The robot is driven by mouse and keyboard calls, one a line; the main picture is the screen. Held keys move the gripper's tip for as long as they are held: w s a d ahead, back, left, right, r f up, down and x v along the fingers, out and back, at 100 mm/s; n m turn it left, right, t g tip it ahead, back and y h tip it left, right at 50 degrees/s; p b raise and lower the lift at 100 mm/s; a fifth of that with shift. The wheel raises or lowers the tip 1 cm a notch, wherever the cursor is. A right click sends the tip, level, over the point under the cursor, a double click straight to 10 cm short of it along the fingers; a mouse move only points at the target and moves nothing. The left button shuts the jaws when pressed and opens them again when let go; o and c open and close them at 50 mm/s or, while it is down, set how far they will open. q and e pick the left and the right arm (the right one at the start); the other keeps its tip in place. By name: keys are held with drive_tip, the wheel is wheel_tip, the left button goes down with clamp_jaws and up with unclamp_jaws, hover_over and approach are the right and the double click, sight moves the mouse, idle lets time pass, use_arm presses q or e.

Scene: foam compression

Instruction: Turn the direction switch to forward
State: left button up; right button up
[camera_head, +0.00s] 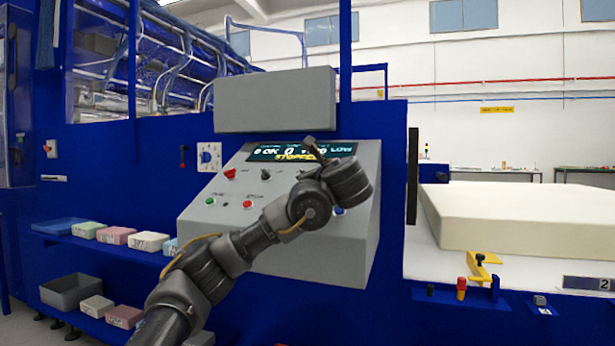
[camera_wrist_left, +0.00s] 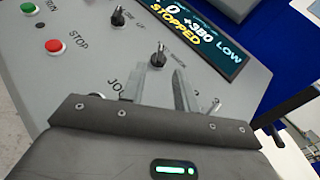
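The grey sloped control panel (camera_head: 280,245) carries a display (camera_head: 300,151) that reads STOPPED. In the left wrist view, a black rotary switch (camera_wrist_left: 158,56) stands just beyond the fingertips, roughly in line with the gap between them. Its printed label is partly hidden, so I cannot read it for certain as the direction switch. Another black knob (camera_wrist_left: 118,16) is farther left. My left gripper (camera_wrist_left: 156,78) is open, with two grey fingers apart and nothing seen between them. In the head view my left wrist covers the panel's right part and hides that switch. My right gripper is not in view.
A green button (camera_wrist_left: 28,8) and a red STOP button (camera_wrist_left: 54,46) lie left of the knobs. A small metal toggle (camera_wrist_left: 214,107) is right of the fingers. A cream foam block (camera_head: 510,215) lies on the right. Shelves with colored samples (camera_head: 117,235) stand left.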

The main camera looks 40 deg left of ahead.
use_arm(q)
drive_tip(key=shift+v, duration=2.1)
drive_tip(key=shift+a, duration=0.1)
